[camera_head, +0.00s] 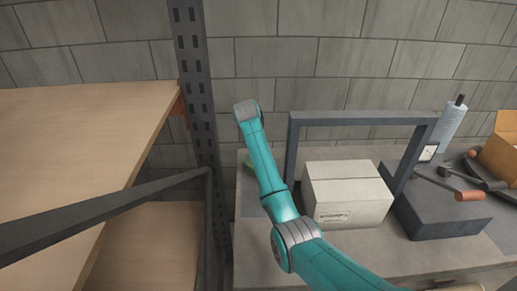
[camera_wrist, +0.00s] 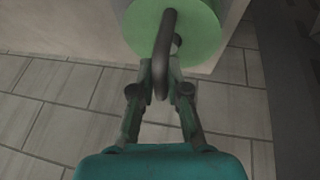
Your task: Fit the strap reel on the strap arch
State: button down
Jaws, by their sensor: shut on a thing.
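The strap reel (camera_wrist: 200,35) is a pale green disc with a dark curved handle (camera_wrist: 168,25) across its face, at the top of the wrist view. My gripper (camera_wrist: 160,78) is shut on the handle, with a finger on each side of it.
The carton (camera_head: 347,190) stands under the arch on the grey bench (camera_head: 440,255). A dark block (camera_head: 440,212), tools with orange handles (camera_head: 470,195), a wrap roll (camera_head: 452,122) and an open box lie right. A dark slotted post (camera_head: 196,90) and wooden shelves (camera_head: 80,125) stand left.

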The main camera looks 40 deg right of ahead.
jog(key=shift+f, duration=0.6)
dwell(0.7)
jog(key=c, duration=1.1)
grip_release()
jog(key=v, duration=1.2)
